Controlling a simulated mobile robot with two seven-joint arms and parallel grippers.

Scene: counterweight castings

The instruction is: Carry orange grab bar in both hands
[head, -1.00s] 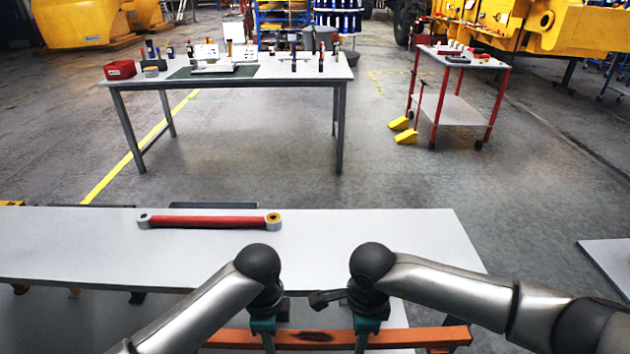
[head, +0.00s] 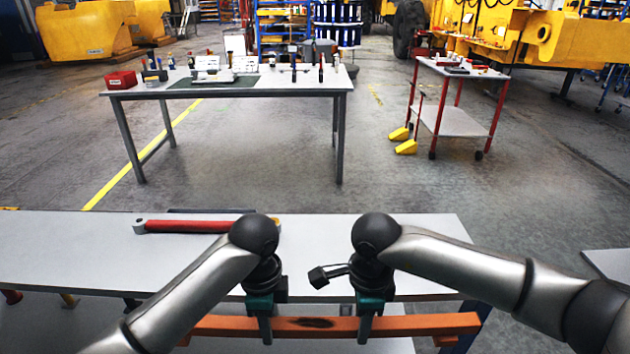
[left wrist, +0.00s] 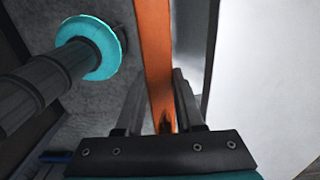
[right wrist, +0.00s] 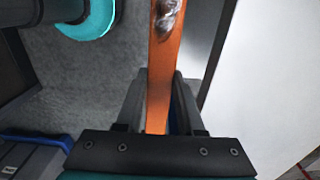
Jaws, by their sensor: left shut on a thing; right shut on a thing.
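The orange grab bar (head: 420,323) runs level from left to right in the lower part of the head view, with a dark worn patch near its middle. My left gripper (head: 265,328) is shut on it left of that patch. My right gripper (head: 366,325) is shut on it right of the patch. In the left wrist view the bar (left wrist: 154,50) passes between the fingers (left wrist: 160,110). In the right wrist view the bar (right wrist: 162,70) also lies between the fingers (right wrist: 160,105), with the worn patch above them.
A white bench (head: 60,245) lies just beyond the bar, bearing a red link rod (head: 185,226) with round ends. Farther off stand a grey table (head: 300,85) with small items and a red-legged cart (head: 455,120). Open floor (head: 260,150) lies between.

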